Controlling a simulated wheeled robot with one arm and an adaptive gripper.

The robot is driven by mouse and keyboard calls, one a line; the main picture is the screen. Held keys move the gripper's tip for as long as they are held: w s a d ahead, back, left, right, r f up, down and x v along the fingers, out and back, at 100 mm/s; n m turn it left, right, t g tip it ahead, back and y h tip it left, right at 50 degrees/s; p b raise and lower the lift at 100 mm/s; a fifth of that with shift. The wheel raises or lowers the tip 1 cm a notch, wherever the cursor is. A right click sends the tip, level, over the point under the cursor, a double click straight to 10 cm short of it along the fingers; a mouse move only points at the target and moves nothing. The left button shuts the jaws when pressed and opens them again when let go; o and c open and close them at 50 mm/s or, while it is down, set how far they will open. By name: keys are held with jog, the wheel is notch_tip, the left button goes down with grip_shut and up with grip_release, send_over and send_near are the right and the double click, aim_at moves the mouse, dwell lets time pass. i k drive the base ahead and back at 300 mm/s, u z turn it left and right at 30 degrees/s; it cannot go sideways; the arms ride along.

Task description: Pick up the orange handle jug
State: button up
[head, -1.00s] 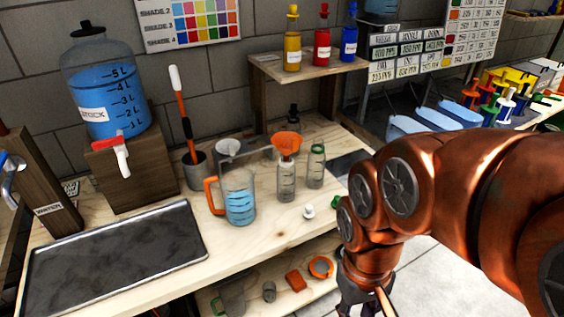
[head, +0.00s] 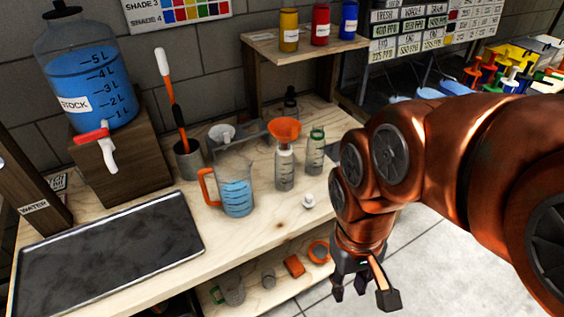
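The orange handle jug (head: 236,196) is a clear measuring jug with blue liquid in its lower part. It stands upright on the wooden bench top, its orange handle on the left side. My gripper (head: 362,290) hangs pointing down beyond the bench's front edge, to the right of and lower in the picture than the jug. Its dark fingers are spread apart with nothing visible between them. The gripper does not touch the jug.
A bottle with an orange funnel (head: 285,132) and a green-ringed bottle (head: 315,151) stand right of the jug. A small white cap (head: 308,201) lies nearby. A black tray (head: 108,255) is at left, and a stock tank (head: 90,85) behind. A green-handled jug (head: 231,290) stands below.

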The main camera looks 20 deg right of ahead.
aim_at(231, 170)
jog(key=z, duration=1.5)
jog(key=i, duration=1.05)
jog(key=u, duration=4.45)
